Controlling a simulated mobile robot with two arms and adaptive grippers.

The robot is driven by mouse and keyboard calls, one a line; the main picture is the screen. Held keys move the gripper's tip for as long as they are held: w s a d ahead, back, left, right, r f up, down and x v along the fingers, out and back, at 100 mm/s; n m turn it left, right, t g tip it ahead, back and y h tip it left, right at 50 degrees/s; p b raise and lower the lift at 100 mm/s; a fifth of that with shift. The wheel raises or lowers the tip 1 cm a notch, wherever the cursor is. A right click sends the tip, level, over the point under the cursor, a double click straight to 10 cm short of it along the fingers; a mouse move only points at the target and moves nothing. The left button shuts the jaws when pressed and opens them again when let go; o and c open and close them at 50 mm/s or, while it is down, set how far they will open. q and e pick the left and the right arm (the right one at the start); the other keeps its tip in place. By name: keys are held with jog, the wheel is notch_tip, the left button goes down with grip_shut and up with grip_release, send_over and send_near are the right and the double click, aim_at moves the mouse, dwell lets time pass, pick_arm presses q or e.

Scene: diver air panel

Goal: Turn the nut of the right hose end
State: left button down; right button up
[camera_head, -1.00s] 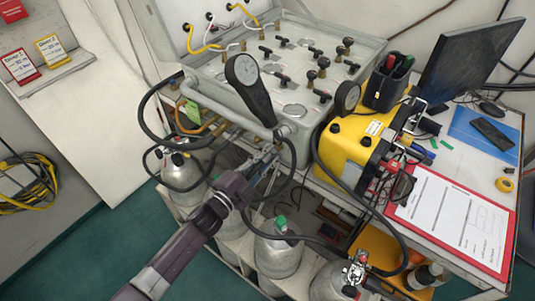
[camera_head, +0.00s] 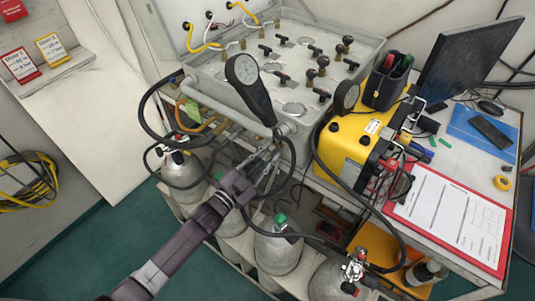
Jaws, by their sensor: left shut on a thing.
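My left gripper (camera_head: 271,153) reaches up from the bottom of the view to just below the front edge of the grey air panel (camera_head: 300,95). Its fingers are shut on a small fitting there, which looks like the nut of the right hose end. The nut is mostly hidden by the fingers and is too small to make out. A black hose (camera_head: 291,165) curves down beside the fingers on their right. Another black hose (camera_head: 143,110) loops at the panel's left side. My right gripper is not in view.
Several grey cylinders stand below the panel, one with a green-topped valve (camera_head: 281,221). A yellow case (camera_head: 345,148) stands on the right. A round gauge (camera_head: 246,70) juts up just above the gripper. A red clipboard (camera_head: 398,213) lies on the table.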

pick_arm(q)
jog(key=shift+f, duration=0.1)
jog(key=c, duration=1.7)
grip_release()
jog(key=shift+c, duration=0.2)
jog(key=v, duration=1.2)
jog(key=shift+a, duration=0.1)
jog(key=s+a+f+n+g+y, duration=0.2)
jog(key=s+a+f+y, duration=0.15)
jog(key=f, duration=0.75)
jog(key=s+a+f+n+g+y+b, duration=0.1)
jog(key=s+a+f+n+g+y, duration=0.25)
jog(key=f, duration=0.65)
jog(key=s+a+f+n+y, duration=0.15)
jog(key=s+a+f, duration=0.35)
jog(key=f, duration=0.6)
jog(key=s+a+f+n+g, duration=0.1)
jog(key=s+f, duration=0.4)
jog(key=s, duration=0.5)
jog(key=s+a+f+n+g+y, duration=0.1)
jog(key=s+f+g, duration=0.3)
jog(key=s, duration=0.6)
jog(key=s+a+f+n+g+y, duration=0.1)
jog(key=s+f+n+g, duration=0.1)
jog(key=s+f, duration=0.6)
jog(key=shift+s+a+g+b, duration=0.3)
jog(key=shift+s+g, duration=0.35)
jog(key=shift+s, duration=0.55)
